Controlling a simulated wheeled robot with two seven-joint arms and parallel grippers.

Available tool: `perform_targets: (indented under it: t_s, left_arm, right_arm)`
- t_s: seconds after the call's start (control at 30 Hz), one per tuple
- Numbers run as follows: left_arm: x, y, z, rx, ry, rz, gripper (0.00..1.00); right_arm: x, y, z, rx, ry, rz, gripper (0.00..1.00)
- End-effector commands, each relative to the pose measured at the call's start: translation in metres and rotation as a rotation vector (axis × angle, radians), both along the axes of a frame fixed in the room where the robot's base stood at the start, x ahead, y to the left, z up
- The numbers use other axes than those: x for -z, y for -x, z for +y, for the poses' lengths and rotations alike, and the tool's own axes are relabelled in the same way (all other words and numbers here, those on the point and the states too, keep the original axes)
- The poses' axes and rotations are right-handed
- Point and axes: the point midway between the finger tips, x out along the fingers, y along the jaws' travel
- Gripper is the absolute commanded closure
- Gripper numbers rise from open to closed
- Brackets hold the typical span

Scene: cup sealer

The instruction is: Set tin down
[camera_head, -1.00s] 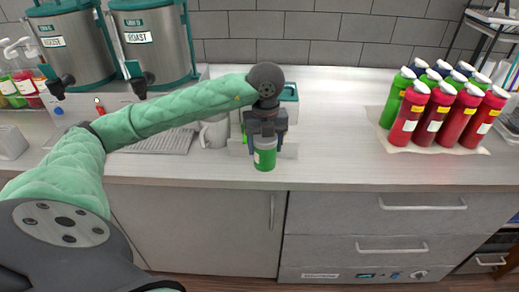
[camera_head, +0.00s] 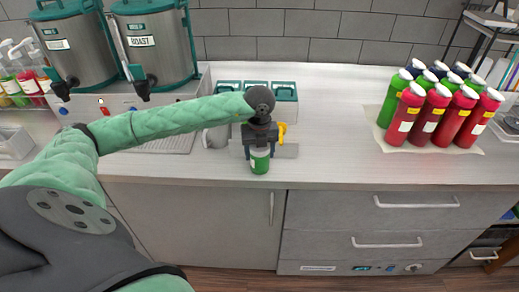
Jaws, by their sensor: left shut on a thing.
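A green tin with a pale top (camera_head: 260,161) is between the fingers of my left gripper (camera_head: 260,153), near the front edge of the counter (camera_head: 340,160). The gripper points down and is shut on the tin. The tin is upright. I cannot tell whether its base touches the counter. My right gripper is not in view.
Teal-lidded containers (camera_head: 284,91) and a yellow item (camera_head: 282,130) stand behind the gripper. A white mug (camera_head: 216,136) is to its left. Two metal dispensers (camera_head: 155,50) stand back left. Several red and green bottles (camera_head: 437,115) stand right. The counter between is clear.

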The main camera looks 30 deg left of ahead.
Motion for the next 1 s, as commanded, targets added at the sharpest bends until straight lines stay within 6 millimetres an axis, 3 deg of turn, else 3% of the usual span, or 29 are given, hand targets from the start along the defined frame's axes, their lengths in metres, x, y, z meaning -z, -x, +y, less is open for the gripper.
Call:
perform_targets:
  t_s: [0.5, 0.53, 0.6, 1.0]
  left_arm:
    - [0.0042, 0.0001, 0.0001, 0.000, 0.000, 0.000, 0.67]
    - [0.0036, 0.0001, 0.0001, 0.000, -0.001, 0.001, 0.34]
    - [0.0036, 0.0002, 0.0001, 0.000, -0.001, 0.001, 0.20]
    - [0.0023, 0.0002, 0.0001, 0.000, -0.001, 0.001, 0.18]
  right_arm:
    - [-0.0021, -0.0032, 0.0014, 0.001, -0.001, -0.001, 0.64]
    - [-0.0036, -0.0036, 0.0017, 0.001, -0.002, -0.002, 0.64]
    - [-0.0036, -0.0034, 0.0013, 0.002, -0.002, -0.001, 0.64]
    - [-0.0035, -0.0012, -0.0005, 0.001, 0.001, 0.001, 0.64]
